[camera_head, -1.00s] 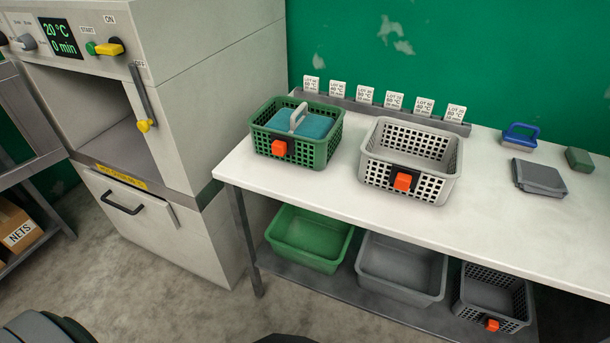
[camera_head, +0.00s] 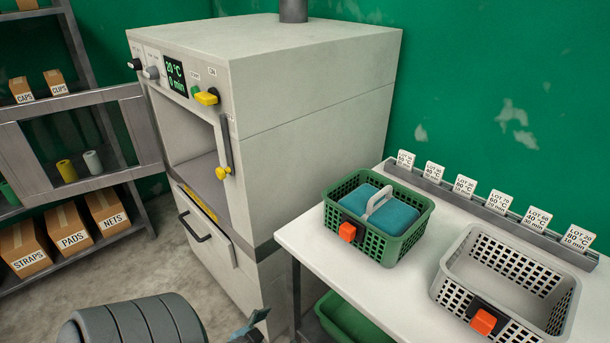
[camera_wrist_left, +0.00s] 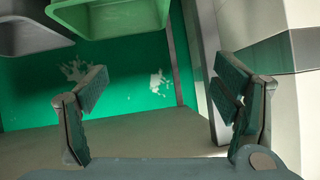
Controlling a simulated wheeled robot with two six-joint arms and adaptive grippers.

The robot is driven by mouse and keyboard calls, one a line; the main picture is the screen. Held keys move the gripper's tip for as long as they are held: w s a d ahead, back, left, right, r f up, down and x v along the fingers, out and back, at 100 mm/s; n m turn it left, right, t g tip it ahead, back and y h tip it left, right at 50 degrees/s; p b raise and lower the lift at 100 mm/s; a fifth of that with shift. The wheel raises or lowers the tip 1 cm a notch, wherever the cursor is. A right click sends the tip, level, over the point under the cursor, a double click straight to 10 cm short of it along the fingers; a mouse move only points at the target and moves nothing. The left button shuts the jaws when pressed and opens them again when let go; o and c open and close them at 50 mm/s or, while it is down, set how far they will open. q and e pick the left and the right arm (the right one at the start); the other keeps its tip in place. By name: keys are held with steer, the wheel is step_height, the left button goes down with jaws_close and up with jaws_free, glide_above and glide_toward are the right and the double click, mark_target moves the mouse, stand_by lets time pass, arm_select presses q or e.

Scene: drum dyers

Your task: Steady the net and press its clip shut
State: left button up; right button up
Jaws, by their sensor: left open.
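A green basket (camera_head: 402,243) on the white table holds a teal, pad-like thing (camera_head: 388,217) with a pale grey handle or clip (camera_head: 378,202); I cannot tell whether this is the net. A grey basket (camera_head: 515,270) stands to its right. Each basket has an orange latch at the front. My left gripper (camera_wrist_left: 158,98) is open and empty in the left wrist view, with its fingers wide apart. My right gripper is not in view.
A pale dyeing machine (camera_head: 320,95) with an open chamber stands left of the white table (camera_head: 330,258). Lot cards stand in a rail (camera_head: 470,208) at the table's back. A green tub (camera_wrist_left: 115,18) under the table is near my left gripper. The shelf unit (camera_head: 65,110) is at left.

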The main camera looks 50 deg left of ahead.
arm_select(q)
steer(key=w+d+r+t+h+p, duration=0.1)
steer(key=w+r+t, duration=0.15)
steer(key=r, duration=0.65)
steer(key=w+r+t, duration=0.2)
steer(key=w+r, duration=0.1)
steer(key=r, duration=0.5)
steer(key=t, duration=0.2)
glide_toward(344, 231)
steer(key=shift+n, duration=0.4)
steer(key=w, duration=1)
steer(key=shift+a+r, duration=0.15)
steer(key=shift+w, duration=0.45)
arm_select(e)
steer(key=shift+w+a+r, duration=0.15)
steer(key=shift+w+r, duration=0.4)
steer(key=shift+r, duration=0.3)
arm_select(q)
steer(key=c, duration=1.4)
steer(key=shift+c, duration=0.2)
